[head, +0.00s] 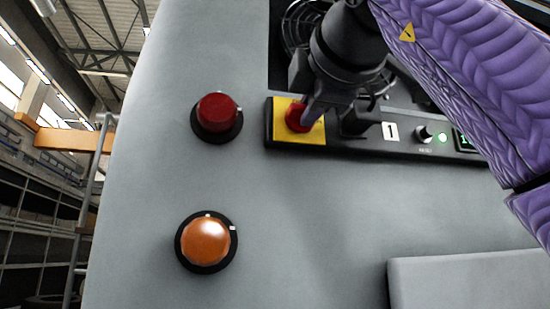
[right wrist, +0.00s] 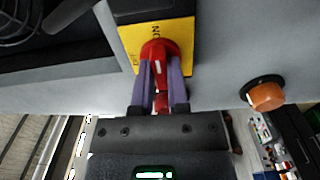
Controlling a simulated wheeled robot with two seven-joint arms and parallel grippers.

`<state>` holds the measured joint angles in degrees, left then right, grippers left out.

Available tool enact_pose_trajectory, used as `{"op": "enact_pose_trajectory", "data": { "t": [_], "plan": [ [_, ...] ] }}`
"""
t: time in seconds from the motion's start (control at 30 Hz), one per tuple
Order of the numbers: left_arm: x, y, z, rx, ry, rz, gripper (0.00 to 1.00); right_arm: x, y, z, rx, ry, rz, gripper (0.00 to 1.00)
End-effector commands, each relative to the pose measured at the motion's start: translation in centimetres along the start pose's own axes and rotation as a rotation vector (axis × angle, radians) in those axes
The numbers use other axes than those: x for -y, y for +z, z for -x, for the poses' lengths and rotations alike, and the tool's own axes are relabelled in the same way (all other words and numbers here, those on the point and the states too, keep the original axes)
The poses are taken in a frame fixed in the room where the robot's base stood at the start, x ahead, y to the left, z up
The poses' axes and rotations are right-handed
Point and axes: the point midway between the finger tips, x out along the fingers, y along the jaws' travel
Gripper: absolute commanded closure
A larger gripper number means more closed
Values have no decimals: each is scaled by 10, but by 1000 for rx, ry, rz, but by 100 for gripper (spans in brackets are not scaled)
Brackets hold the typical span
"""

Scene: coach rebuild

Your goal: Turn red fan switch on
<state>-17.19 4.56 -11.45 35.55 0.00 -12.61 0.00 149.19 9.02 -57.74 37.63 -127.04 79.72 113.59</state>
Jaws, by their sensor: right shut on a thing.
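The red fan switch (head: 297,116) sits on a yellow plate (head: 314,134) at the left end of a black control strip. In the right wrist view the red switch (right wrist: 158,47) is between my fingers, and part of the word "ON" shows on the yellow plate (right wrist: 181,38) beside it. My right gripper (head: 308,112) reaches down from the upper right and is shut on the red switch. In the right wrist view its two purple fingers (right wrist: 158,75) touch the switch on both sides. The fingers hide part of the switch. My left gripper is not in view.
A red round knob (head: 217,112) and an orange round knob (head: 206,240) are on the grey panel to the left. The strip (head: 360,146) carries a "1" label, a small knob and a green light (head: 442,138). A fan (head: 302,25) sits in an opening above. A grey box (head: 470,280) juts out lower right.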

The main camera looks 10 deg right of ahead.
Motion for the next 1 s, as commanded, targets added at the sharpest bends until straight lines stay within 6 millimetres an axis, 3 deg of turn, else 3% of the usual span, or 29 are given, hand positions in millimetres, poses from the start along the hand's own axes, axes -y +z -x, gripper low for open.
{"op": "enact_pose_trajectory", "data": {
  "t": [0.27, 0.3, 0.47, 0.77, 1.0],
  "plan": [
    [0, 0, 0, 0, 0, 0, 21, 1, 0, 0, 1, -4, -2, 100],
    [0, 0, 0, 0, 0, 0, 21, 1, 0, 0, 1, -4, -2, 79],
    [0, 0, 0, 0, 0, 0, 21, 1, 0, 0, 0, -3, -1, 46],
    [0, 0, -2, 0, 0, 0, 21, 1, 0, 3, 0, -1, 0, 46],
    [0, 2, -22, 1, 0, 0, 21, 3, 0, 58, 0, 3, 0, 46]
  ]
}}
